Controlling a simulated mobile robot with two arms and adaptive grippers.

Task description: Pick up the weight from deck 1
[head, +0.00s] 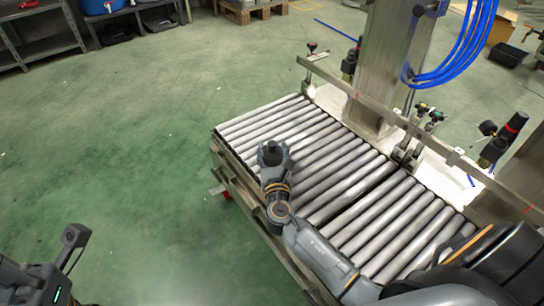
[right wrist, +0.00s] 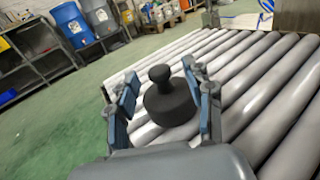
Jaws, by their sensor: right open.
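The weight (right wrist: 170,104) is a dark grey, squat cylinder with a round knob on top. It stands upright on the roller deck (head: 345,170), near the deck's left edge. In the head view only its dark top (head: 272,145) shows, at the end of my right gripper (head: 273,154). In the right wrist view my right gripper (right wrist: 163,103) is open, with one blue-grey finger on each side of the weight. A gap shows on the left; on the right the finger looks close, and contact cannot be told. Part of my left arm shows at the lower left of the head view; its jaw state is unclear.
A metal side rail (head: 400,120) and a steel column (head: 392,65) with blue hoses (head: 463,50) stand along the deck's far side. Shelves (head: 40,40) and blue containers (head: 103,6) are at the back left. The green floor left of the deck is clear.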

